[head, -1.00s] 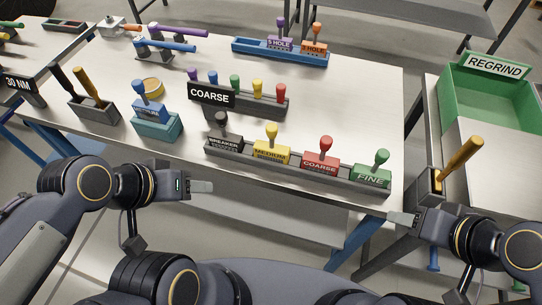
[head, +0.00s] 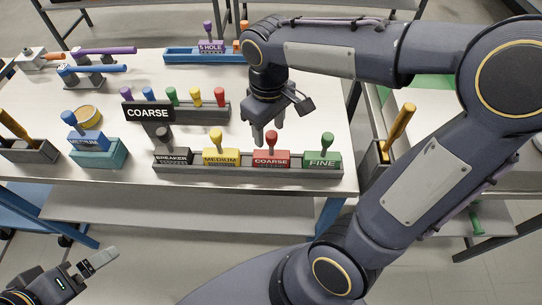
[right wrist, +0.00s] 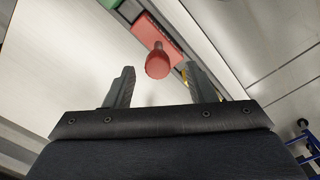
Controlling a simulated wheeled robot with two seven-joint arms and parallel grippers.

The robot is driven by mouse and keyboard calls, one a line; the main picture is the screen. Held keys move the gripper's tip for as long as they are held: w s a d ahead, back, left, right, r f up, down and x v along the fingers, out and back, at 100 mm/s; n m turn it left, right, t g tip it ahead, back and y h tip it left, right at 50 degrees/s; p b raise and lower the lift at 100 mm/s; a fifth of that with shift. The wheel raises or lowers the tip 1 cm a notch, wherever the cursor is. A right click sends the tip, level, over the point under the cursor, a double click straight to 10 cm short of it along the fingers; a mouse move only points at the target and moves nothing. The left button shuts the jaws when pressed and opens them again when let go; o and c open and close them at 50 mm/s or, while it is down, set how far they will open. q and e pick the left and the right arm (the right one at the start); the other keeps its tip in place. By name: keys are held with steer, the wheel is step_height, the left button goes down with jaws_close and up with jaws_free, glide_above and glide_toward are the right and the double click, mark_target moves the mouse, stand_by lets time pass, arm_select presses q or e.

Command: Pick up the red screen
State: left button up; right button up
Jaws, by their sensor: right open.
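The red screen (head: 271,158), labelled COARSE with a round red knob on top, stands upright in a grey rack (head: 240,173) at the table's front edge. It sits between the yellow MEDIUM screen (head: 220,158) and the green FINE screen (head: 322,158). My right gripper (head: 265,138) is open and points down just above and behind the red screen's knob, apart from it. In the right wrist view, the red knob (right wrist: 158,65) shows beyond and between the open fingers (right wrist: 158,88). My left gripper (head: 100,262) is low at the left, away from the table; its jaw gap is unclear.
A black BREAKER screen (head: 173,157) stands at the rack's left end. Behind it is a COARSE sign (head: 148,113) with a row of coloured knobs. A teal holder (head: 98,155) with a blue screen stands left. A tan-handled tool (head: 400,130) stands at the right.

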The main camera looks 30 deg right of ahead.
mark_target(271, 152)
steer(key=f, duration=0.4)
steer(key=shift+s+d+f, duration=0.15)
steer(key=shift+s+d, duration=0.05)
steer(key=shift+c, duration=0.4)
jaws_close()
